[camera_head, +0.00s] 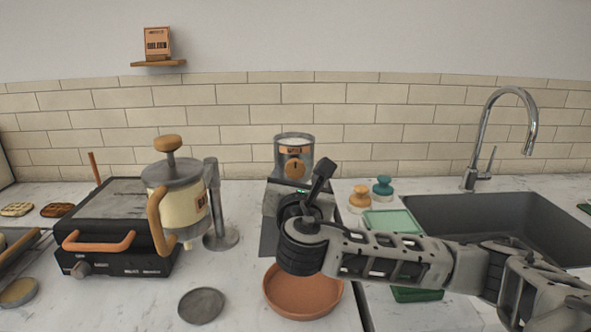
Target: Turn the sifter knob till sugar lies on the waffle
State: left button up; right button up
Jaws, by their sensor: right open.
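The sifter (294,141) is a clear canister with a label and a round orange knob (295,168) on its front, standing at the back centre of the counter. My right gripper (310,188) reaches in from the right and is open just in front of and below the knob, apart from it as far as I can tell. It hides much of the sifter's lower part. A terracotta dish (303,304) lies below my right wrist; I see no waffle in its visible part. A pale waffle (17,209) and a dark waffle (57,210) lie at the far left. My left gripper is out of view.
A black waffle iron (118,262) and a batter dispenser (182,205) on a stand take up the left. A grey disc (201,305) lies at the front. Orange (360,197) and teal (382,187) stoppers stand near the sink (450,215) and faucet (479,150).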

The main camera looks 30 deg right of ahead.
aim_at(295, 172)
jog(key=shift+x, duration=1.2)
jog(key=shift+w+d, duration=0.2)
jog(key=shift+w, duration=0.2)
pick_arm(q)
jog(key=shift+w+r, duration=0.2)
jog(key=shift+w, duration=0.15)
pick_arm(e)
jog(key=c, duration=1)
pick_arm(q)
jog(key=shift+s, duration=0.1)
pick_arm(e)
jog(key=shift+f+m, duration=0.1)
jog(key=shift+m, duration=0.3)
